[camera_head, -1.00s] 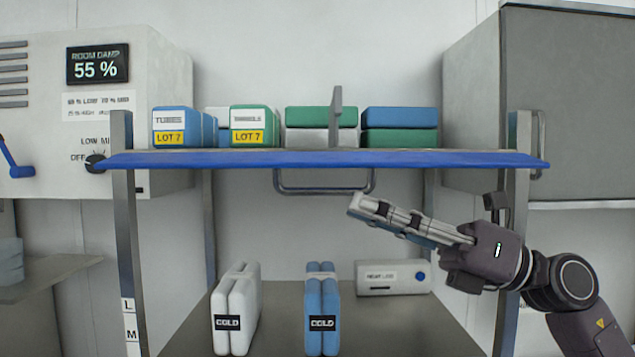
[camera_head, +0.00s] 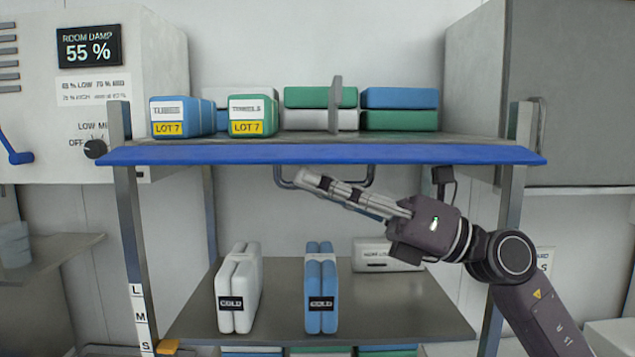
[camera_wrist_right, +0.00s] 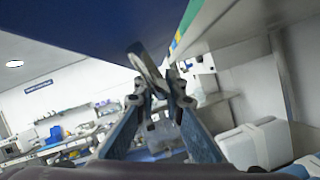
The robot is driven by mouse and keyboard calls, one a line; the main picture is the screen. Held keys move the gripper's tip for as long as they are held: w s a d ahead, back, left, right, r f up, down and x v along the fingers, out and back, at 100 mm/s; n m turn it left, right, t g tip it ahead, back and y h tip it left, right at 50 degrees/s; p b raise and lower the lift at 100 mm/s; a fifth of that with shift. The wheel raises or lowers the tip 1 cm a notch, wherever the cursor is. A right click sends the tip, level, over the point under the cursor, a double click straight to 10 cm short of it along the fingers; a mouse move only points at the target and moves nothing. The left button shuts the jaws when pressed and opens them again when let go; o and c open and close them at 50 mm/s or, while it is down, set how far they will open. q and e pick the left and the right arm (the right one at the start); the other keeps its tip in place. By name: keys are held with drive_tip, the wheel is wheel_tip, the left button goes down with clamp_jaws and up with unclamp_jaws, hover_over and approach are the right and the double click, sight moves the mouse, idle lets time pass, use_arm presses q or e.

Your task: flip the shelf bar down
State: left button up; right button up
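A grey metal U-shaped bar (camera_head: 282,180) hangs below the blue front edge of the shelf (camera_head: 200,155). My right gripper (camera_head: 308,178) reaches in from the right, under the shelf, with its fingertips in front of the left part of the bar and hiding some of it. In the right wrist view the fingers (camera_wrist_right: 160,92) stand apart, and a metal loop (camera_wrist_right: 147,62) below the blue board lies at or between their tips. I cannot tell whether they touch it. My left gripper is in no view.
Blue, green and white packs (camera_head: 400,98) stand on the shelf around an upright grey divider (camera_head: 335,103). A white pack (camera_head: 237,288) and a blue pack (camera_head: 321,290) stand on the lower shelf (camera_head: 400,305). Metal posts (camera_head: 505,215) flank the space.

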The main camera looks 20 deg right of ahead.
clamp_jaws()
drive_tip(key=shift+f+n+b, duration=0.25)
drive_tip(key=shift+n+b, duration=0.15)
drive_tip(key=shift+b, duration=0.3)
drive_tip(key=shift+w+d+f+n+g+y+b, duration=0.2)
drive_tip(key=shift+w+n+g+b, duration=0.45)
drive_tip(key=shift+n+g+b, duration=1.1)
drive_tip(key=shift+w+d+f+n+g+y+b, duration=0.15)
drive_tip(key=shift+w+n+g+y+b, duration=0.45)
drive_tip(key=shift+n, duration=2.05)
drive_tip(key=shift+w+d+f+n+g+b, duration=0.15)
drive_tip(key=shift+w+n+g+b, duration=0.55)
drive_tip(key=shift+n+g+b, duration=1.15)
drive_tip(key=shift+n+t, duration=0.45)
drive_tip(key=shift+t, duration=0.15)
drive_tip(key=shift+o, duration=1.5)
unclamp_jaws()
drive_tip(key=shift+w, duration=0.1)
